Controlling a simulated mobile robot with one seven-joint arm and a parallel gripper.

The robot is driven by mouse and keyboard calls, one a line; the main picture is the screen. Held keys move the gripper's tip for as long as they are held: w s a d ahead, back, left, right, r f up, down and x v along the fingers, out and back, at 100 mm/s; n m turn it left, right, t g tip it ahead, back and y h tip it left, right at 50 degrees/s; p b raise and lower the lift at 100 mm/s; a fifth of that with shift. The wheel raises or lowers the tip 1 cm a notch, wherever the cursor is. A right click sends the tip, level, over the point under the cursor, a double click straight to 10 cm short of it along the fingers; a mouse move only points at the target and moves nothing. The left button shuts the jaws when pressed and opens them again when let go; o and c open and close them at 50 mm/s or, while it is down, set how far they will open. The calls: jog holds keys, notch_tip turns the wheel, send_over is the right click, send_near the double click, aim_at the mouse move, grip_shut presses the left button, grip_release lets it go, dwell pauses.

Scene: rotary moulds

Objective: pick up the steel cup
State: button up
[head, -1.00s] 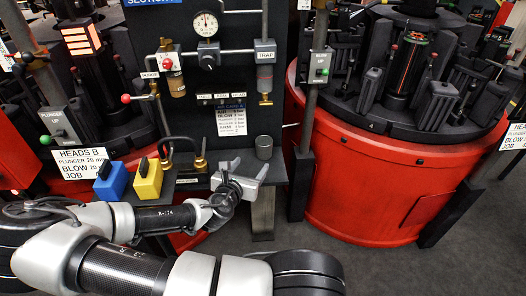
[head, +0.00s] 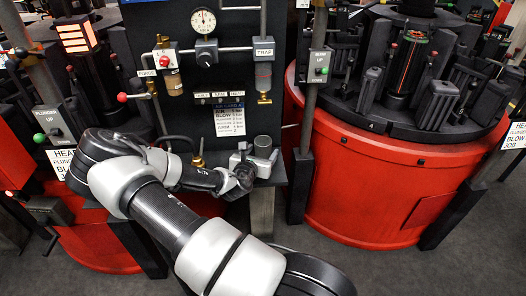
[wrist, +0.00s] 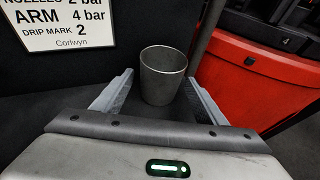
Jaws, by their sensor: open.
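The steel cup (wrist: 162,78) is a plain grey open-topped cylinder, upright in the wrist view. It also shows in the head view (head: 263,145), on the right end of the dark shelf below the panel. My gripper (wrist: 157,95) is open, with one finger to the left of the cup and one to the right. The cup's lower part shows between the fingers; I cannot tell whether either finger touches it. In the head view my gripper (head: 258,165) is at the cup, and it partly hides the cup's lower part.
A dark panel with a gauge (head: 203,21), a trap (head: 264,75) and a white card (head: 230,120) stands behind the shelf. A grey post (head: 308,110) and a large red rotary mould base (head: 385,190) stand to the right. A brass fitting (head: 198,160) is left of the cup.

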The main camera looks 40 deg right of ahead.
jog(key=c, duration=1.2)
jog(key=shift+c, duration=0.2)
jog(key=shift+r, duration=0.1)
